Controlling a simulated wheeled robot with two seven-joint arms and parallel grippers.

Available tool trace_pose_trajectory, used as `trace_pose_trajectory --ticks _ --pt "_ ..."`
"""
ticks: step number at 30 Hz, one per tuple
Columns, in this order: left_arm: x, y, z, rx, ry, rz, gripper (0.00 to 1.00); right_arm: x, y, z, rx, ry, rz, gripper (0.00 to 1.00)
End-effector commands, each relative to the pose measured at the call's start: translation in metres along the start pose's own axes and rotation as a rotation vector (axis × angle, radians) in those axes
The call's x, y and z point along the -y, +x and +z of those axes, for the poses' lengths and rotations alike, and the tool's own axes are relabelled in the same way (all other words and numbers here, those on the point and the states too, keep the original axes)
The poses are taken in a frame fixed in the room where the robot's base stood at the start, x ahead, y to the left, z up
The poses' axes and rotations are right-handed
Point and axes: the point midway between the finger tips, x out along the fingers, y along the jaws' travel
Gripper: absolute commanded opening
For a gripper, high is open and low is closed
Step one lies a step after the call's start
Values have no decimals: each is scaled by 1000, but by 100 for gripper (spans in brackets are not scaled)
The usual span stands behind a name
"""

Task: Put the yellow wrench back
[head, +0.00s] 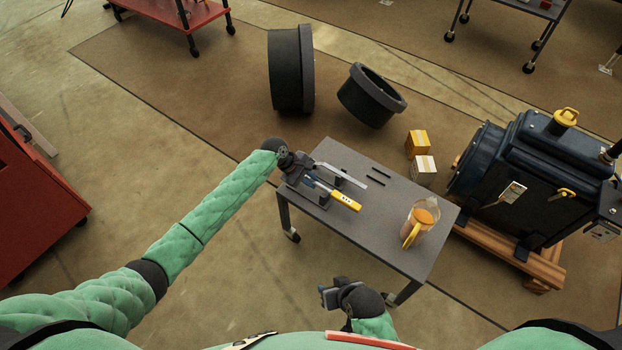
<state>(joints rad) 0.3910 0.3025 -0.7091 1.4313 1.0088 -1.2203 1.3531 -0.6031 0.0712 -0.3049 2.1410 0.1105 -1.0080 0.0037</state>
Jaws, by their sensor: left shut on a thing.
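My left gripper (305,179) is at the table's back left corner, shut at the upper left end of this tool. The wrench's other end is hidden by the gripper. Dark blocks (318,212) are beneath and beside the wrench; I cannot tell whether it touches them. My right gripper (326,297) is in front of the table, away from the wrench; its jaws are too small to judge.
A silver bar (341,174) lies behind the wrench. A clear container with orange contents (425,215) and a yellow handle stands at the table's right. Two boxes (418,143) and a dark machine (535,170) stand beyond.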

Motion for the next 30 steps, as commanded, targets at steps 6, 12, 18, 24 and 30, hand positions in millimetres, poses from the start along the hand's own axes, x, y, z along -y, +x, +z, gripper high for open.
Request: trace_pose_trajectory --ticks 6,12,18,24,30 --pt "2 5 -3 0 0 1 0 0 -1 -1 0 0 0 36" --pt "4 10 -6 0 -1 1 0 0 -2 -1 0 0 0 36" --pt "7 15 -8 0 0 0 0 1 -2 -1 0 0 0 36" --pt "7 15 -8 0 0 0 40 0 -2 -1 0 0 0 36" --pt "8 15 -9 0 -1 -1 40 0 -2 -1 0 0 0 36"
